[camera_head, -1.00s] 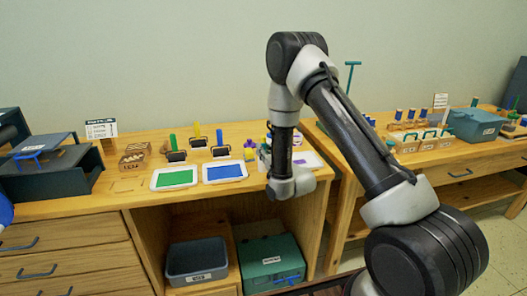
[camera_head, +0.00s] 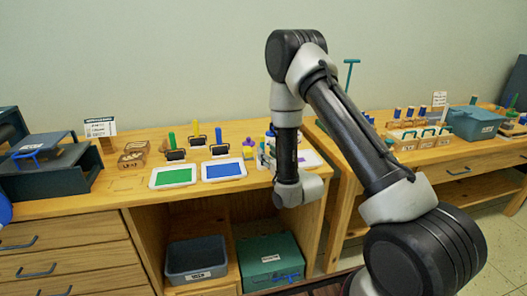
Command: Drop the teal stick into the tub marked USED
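I cannot single out the teal stick with certainty. A teal T-topped rod (camera_head: 350,72) stands up behind my arm, and a small teal upright piece (camera_head: 474,100) shows on the right table. A grey open tub (camera_head: 196,261) with a white label sits in the low bay under the left bench; its label is too small to read. I see no contents in it. My arm bends down over the bench's right end, with its wrist in front of the bench edge, above and right of the tub. My gripper's fingers are not visible.
A teal labelled box (camera_head: 268,258) stands right of the tub. On the bench are a green tray (camera_head: 174,176), a blue tray (camera_head: 224,171), rollers and a wooden caddy (camera_head: 133,153). The right table holds a handled rack (camera_head: 420,138) and a teal bin (camera_head: 474,123).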

